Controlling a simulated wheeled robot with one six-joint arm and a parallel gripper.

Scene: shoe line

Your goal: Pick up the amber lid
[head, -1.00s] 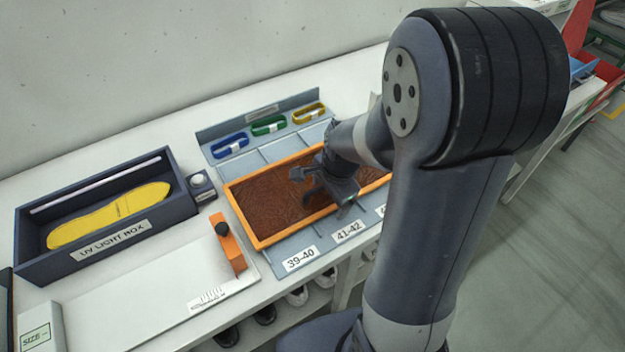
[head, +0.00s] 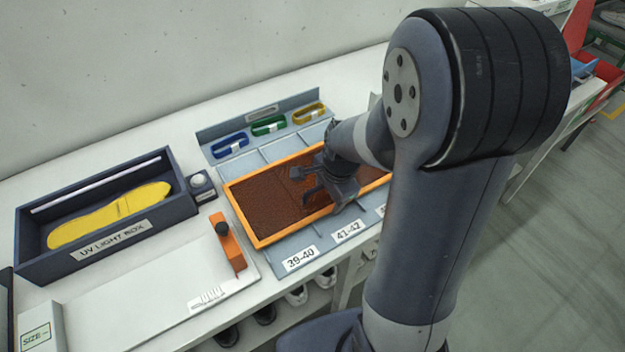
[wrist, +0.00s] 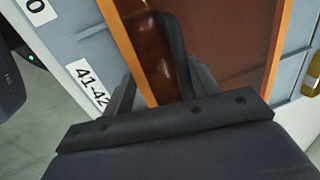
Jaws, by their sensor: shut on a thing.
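The amber lid (head: 268,200) is a wide brown translucent panel with an orange rim. It lies over the blue-grey sorting tray, covering much of its compartments. My gripper (head: 304,185) is low over the lid's middle right in the head view, with its fingers at the lid. In the wrist view the jaws (wrist: 151,76) are around the strip by the lid's orange rim (wrist: 128,55), one dark finger on each side. The gripper is shut on the lid. The exact contact is partly hidden, and I cannot tell whether the lid is clear of the tray.
The tray (head: 270,262) has size labels in front and blue, green and yellow bands at its back. A UV light box (head: 110,245) with a yellow insole stands left. A white board (head: 150,300) with an orange block (head: 228,243) lies beside the tray.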

